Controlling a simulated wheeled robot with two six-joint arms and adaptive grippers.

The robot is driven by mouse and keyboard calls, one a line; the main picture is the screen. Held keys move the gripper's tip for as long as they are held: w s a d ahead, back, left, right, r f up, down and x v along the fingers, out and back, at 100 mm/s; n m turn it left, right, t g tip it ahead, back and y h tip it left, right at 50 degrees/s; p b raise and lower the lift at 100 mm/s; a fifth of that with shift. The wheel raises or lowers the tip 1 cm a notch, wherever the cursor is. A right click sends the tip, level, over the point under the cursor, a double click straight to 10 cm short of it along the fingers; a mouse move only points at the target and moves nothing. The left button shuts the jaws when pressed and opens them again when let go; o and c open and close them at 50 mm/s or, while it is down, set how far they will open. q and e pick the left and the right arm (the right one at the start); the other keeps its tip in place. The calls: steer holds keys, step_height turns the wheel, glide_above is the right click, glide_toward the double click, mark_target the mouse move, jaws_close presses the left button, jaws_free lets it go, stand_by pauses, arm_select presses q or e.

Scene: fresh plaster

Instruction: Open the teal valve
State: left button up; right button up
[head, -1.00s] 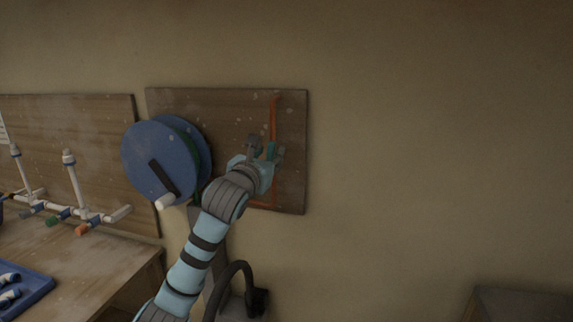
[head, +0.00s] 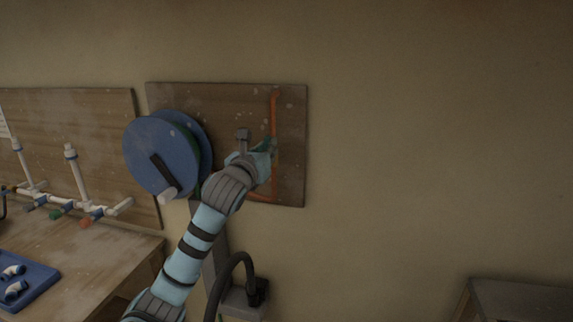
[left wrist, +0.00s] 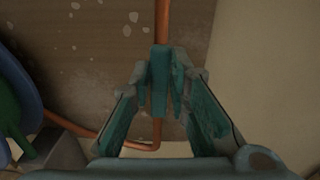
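The teal valve handle (left wrist: 160,85) lies over an orange pipe (left wrist: 162,25) on a brown wall board. In the left wrist view it is ahead, between my left gripper's fingertips (left wrist: 169,78). The fingers stand apart, one on each side of the handle; whether either touches it is unclear. In the head view my left gripper (head: 256,142) is at the board and hides most of the valve, with a little teal showing beside it. The valve's body is hidden. My right gripper is not in view.
A blue hose reel (head: 155,150) with a crank is mounted just left of my arm. White pipework (head: 78,180) and a workbench (head: 110,262) with a blue tray (head: 38,283) are further left. A grey table (head: 520,295) stands low right. The wall to the right is bare.

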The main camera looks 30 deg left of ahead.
arm_select(q)
steer(key=o, duration=0.4)
steer(key=shift+a, duration=0.1)
steer(key=shift+c, duration=0.2)
steer(key=shift+s, duration=0.15)
steer(key=v, duration=1.2)
